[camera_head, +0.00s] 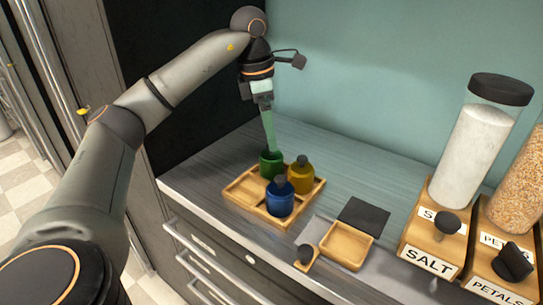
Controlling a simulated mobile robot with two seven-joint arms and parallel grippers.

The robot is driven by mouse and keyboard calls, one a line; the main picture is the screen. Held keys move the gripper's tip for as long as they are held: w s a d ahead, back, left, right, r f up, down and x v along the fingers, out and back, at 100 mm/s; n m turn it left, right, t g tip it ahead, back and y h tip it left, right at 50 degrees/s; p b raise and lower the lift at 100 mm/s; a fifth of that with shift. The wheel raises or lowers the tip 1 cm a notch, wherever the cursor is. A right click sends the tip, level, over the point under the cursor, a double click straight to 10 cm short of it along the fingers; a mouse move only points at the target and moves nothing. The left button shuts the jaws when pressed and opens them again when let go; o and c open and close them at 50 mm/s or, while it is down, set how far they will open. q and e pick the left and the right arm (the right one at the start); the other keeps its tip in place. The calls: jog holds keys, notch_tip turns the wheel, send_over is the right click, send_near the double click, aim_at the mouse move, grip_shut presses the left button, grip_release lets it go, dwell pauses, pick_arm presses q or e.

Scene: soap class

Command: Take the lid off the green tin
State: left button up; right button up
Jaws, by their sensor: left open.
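The green tin (270,164) stands at the back of a wooden tray (243,191) on the counter. Its top is partly covered in the picture, and I cannot make out its lid clearly. My left gripper (265,103) is above the green tin, pointing down, open and apart from it. A pale green see-through strip (270,130) runs from the gripper down to the tin. My right gripper is not in view.
A yellow tin (300,177) and a blue tin (280,200), both with dark knobs, stand close beside the green tin. A small wooden dish (346,246) and a dark square (364,216) lie to the right. Salt (468,150) and petals (520,180) dispensers stand farther right.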

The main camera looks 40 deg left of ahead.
pick_arm(q)
notch_tip(320, 180, down, 4)
jog(key=shift+d+f, duration=0.15)
jog(key=shift+f, duration=0.05)
jog(key=shift+c, duration=0.4)
jog(key=c, duration=1.3)
